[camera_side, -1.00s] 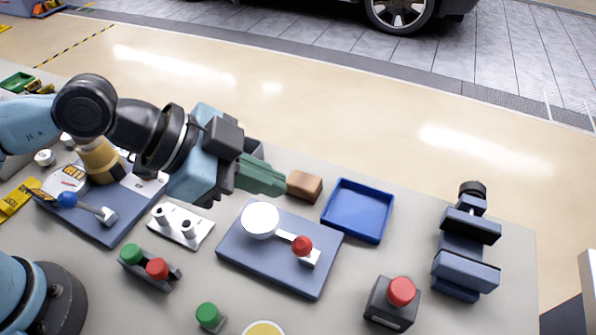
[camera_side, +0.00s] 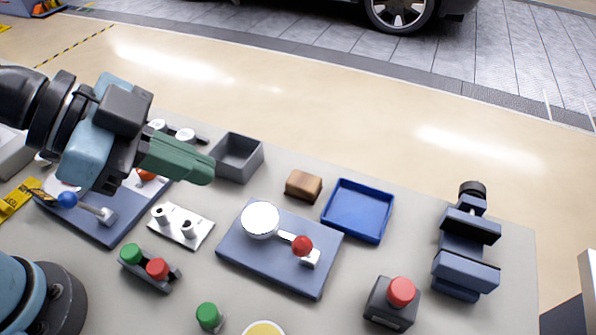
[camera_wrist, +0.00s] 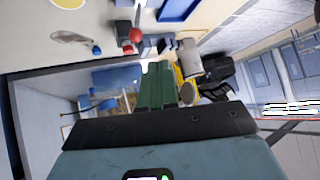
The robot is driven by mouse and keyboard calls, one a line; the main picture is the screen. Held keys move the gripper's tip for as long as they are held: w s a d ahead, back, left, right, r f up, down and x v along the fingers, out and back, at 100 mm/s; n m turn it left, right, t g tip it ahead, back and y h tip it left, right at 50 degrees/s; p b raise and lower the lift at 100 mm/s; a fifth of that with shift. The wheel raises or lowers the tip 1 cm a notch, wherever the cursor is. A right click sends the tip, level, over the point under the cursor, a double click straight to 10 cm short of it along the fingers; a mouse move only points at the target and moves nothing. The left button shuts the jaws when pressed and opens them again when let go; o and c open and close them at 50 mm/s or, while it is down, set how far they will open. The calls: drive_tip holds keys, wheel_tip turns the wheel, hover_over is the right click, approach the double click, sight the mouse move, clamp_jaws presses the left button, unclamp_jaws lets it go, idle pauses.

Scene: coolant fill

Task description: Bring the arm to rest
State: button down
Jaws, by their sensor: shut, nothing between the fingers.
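My gripper (camera_side: 205,172) has green fingers, which lie together with nothing between them. It is raised over the left part of the bench (camera_side: 330,318), left of the grey open box (camera_side: 237,158) in the side view. In the wrist view my gripper (camera_wrist: 155,68) points out over the bench and shop, its fingers side by side. The fingers and wrist hide part of the left blue panel (camera_side: 110,232) behind them.
A wooden block (camera_side: 304,186) and a blue tray (camera_side: 357,211) stand right of the grey box. A two-knob white plate (camera_side: 180,226) is below my gripper.

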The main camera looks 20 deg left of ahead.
drive_tip(key=shift+s+a+r, duration=0.15)
drive_tip(key=shift+a, duration=0.05)
idle(0.3)
drive_tip(key=w+a+f+n+y, duration=0.2)
drive_tip(key=a+n, duration=0.2)
drive_tip(key=a, duration=0.3)
drive_tip(key=w+a+f+n+t+y, duration=0.1)
drive_tip(key=w+a+f+n+y, duration=0.2)
drive_tip(key=a, duration=0.4)
drive_tip(key=w+a+f+n+y, duration=0.2)
drive_tip(key=a+n, duration=0.4)
drive_tip(key=a, duration=0.1)
drive_tip(key=shift+w+a+f+y, duration=0.2)
drive_tip(key=shift+w+y, duration=0.1)
drive_tip(key=shift+w, duration=0.1)
